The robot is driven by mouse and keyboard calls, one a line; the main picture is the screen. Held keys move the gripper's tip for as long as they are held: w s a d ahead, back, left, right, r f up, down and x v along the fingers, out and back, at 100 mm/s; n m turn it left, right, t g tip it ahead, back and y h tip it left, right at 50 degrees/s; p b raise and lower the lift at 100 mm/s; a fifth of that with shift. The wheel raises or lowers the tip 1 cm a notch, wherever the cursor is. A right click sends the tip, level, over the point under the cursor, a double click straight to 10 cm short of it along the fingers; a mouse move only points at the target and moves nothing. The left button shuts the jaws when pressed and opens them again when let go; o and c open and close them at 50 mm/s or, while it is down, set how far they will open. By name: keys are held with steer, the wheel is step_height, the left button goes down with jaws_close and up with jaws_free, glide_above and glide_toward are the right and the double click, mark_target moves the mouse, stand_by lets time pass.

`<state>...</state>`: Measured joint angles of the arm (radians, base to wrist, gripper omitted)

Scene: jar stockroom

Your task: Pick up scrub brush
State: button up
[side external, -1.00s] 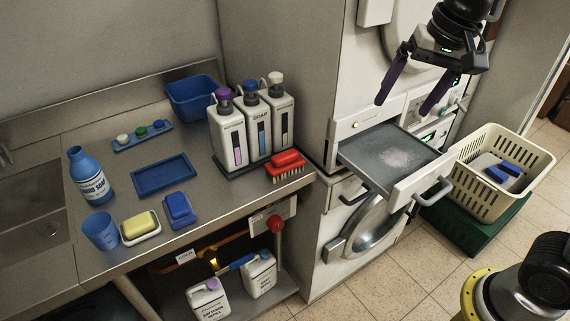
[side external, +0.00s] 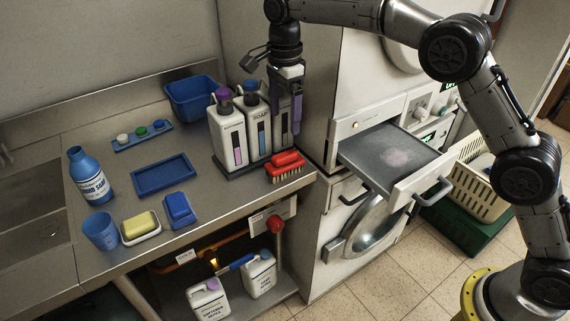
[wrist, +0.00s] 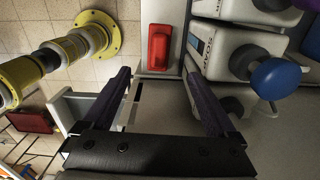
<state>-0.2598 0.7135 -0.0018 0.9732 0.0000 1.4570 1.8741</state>
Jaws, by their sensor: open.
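The scrub brush (side external: 286,165) has a red back and pale bristles. It lies bristles down on the steel counter near its right front corner, beside the soap dispensers. In the wrist view its red back (wrist: 159,47) shows beyond the fingertips, roughly between the lines of the two fingers. My gripper (side external: 287,130) points down above and behind the brush, in front of the rightmost dispenser in the picture. Its purple fingers (wrist: 157,85) are spread apart with nothing between them.
Three soap dispensers (side external: 228,133) stand on a dark tray just left of the brush. An open drawer (side external: 385,160) juts out to the right. A blue tray (side external: 163,174), a blue sponge (side external: 179,210) and a blue bottle (side external: 90,178) stand further left. A cream basket (side external: 470,190) is at right.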

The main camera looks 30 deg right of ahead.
mark_target(285, 154)
step_height(285, 154, down, 13)
steer(key=shift+s, duration=0.15)
stand_by(0.4)
steer(key=c, duration=1.4)
steer(key=shift+r, duration=0.1)
jaws_close()
